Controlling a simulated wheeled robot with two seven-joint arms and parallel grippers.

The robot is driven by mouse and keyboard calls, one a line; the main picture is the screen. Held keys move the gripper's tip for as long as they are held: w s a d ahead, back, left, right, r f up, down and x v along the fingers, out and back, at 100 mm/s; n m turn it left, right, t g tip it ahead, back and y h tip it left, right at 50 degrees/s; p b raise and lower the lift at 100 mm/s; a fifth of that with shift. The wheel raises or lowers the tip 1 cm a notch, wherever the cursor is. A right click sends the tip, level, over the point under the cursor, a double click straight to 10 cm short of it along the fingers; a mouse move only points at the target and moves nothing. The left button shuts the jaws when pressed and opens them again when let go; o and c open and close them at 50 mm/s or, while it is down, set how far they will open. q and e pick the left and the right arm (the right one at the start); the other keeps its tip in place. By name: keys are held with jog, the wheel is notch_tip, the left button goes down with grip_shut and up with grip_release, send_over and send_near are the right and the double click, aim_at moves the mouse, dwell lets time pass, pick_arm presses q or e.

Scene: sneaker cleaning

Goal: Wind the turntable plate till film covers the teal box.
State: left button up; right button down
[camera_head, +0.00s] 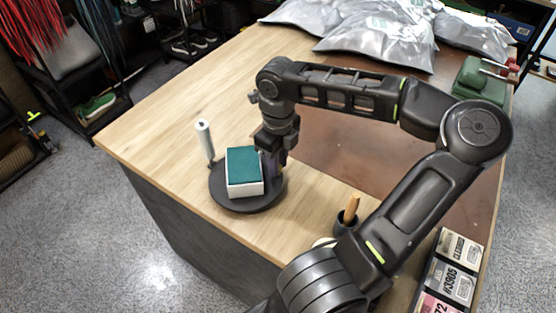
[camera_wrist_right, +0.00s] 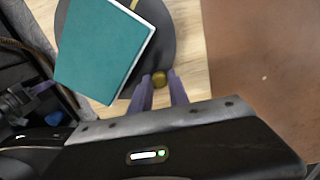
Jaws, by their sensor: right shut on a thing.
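The teal-topped box (camera_head: 244,168) with white sides sits on the round dark turntable plate (camera_head: 228,203) near the table's left edge. Its teal top also shows in the right wrist view (camera_wrist_right: 105,45). A white film roll (camera_head: 204,140) stands upright beside the plate, at its back left. I cannot make out film on the box. My right gripper (camera_head: 273,170) reaches down at the plate's right side. In the right wrist view its purple fingers (camera_wrist_right: 160,84) are shut on a small brass knob (camera_wrist_right: 160,79) at the plate's edge. A dark part with a purple tip (camera_wrist_right: 40,90) looks like my left gripper; its jaws are unclear.
A dark cup with a wooden handle (camera_head: 351,207) stands right of the plate, close to my right arm. Silver bags (camera_head: 375,40) lie at the back. A green device (camera_head: 480,80) is at the back right, and labelled boxes (camera_head: 452,270) are at the front right. The wood behind the plate is clear.

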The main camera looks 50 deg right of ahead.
dwell(0.3)
jog(key=c, duration=1.3)
grip_release()
jog(key=shift+o, duration=0.2)
jog(key=shift+r, duration=0.1)
